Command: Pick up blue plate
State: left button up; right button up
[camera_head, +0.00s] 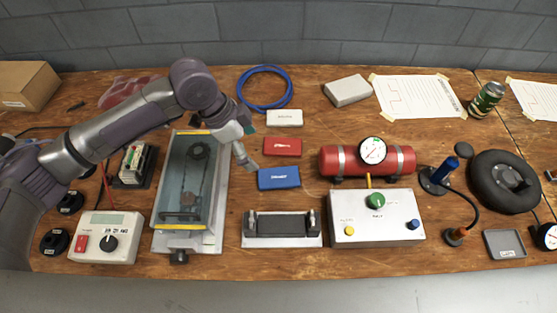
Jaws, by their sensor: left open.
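The blue plate (279,179) is a small flat block with white lettering, lying on the wooden table near the middle of the camera_head view. My left gripper (247,163) is just to the left of the blue plate and slightly behind it, pointing down toward the table. It is open and nothing shows between its fingers. The fingers are small in the picture, and I cannot tell how high they are above the table. My right gripper does not show.
A red plate (282,147) and a white plate (285,118) lie behind the blue one. A cradle (283,241) stands in front. A yellow-edged clear-topped box (166,214) is at left, a red tank (400,160) and control box (377,237) at right.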

pick_arm(q)
send_near(278, 177)
jog(key=x, duration=0.2)
jog(key=shift+w+f, duration=0.15)
jog(key=shift+f, duration=0.2)
jog(key=shift+d+f, duration=0.2)
jog(key=shift+f, duration=0.3)
jog(key=x, duration=0.4)
jog(key=shift+d+f+p, duration=0.15)
jog(key=shift+d+p, duration=0.05)
jog(key=shift+p, duration=0.15)
jog(key=shift+f, duration=0.15)
jog(key=c, duration=1.3)
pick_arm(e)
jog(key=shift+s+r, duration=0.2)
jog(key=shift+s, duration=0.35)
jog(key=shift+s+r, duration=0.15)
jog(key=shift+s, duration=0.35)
pick_arm(q)
notch_tip(278, 177, up, 10)
jog(key=shift+r, duration=0.1)
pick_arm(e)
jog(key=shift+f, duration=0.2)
